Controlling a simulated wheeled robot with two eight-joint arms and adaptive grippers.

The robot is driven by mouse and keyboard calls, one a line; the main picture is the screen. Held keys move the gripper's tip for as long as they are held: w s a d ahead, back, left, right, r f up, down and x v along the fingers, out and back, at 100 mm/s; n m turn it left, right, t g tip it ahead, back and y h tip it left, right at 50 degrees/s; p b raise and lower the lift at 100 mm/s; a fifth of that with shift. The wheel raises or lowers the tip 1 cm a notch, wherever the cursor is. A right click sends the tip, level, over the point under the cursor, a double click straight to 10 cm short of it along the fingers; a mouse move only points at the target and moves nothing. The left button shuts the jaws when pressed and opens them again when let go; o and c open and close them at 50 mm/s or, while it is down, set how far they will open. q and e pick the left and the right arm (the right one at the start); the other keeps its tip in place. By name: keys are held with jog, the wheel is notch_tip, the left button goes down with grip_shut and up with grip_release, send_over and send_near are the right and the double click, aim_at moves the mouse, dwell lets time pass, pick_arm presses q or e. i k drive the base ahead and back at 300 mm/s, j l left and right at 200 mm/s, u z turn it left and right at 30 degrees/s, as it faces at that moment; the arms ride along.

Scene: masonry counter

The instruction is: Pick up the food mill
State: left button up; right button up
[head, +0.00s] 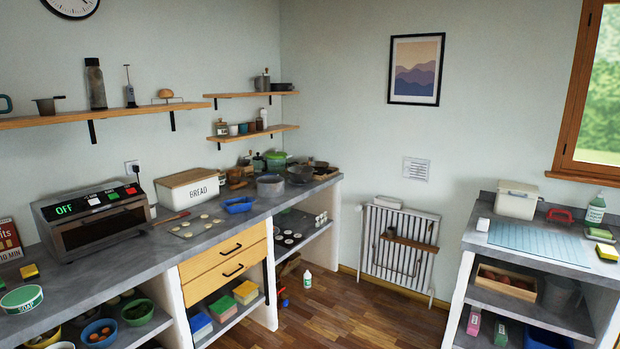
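I cannot pick out the food mill for certain. A grey round pot-like vessel (270,186) stands on the long left counter (215,222), toward its far end. A dark round pan-like vessel (300,174) stands just right of it. A small dark vessel with a side handle (46,105) sits on the long upper-left shelf (150,109). All are small in view, and I cannot tell whether any has a crank. Neither of my grippers is in view.
A toaster oven (92,218), a bread box (188,188) and a blue tray (239,205) occupy the left counter. A white radiator (399,250) stands at the back wall. A second counter (478,238) is on the right. The wooden floor (350,315) between is mostly clear.

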aim_at(309, 175)
jog(key=i+z, duration=0.2)
jog(key=i, duration=3.7)
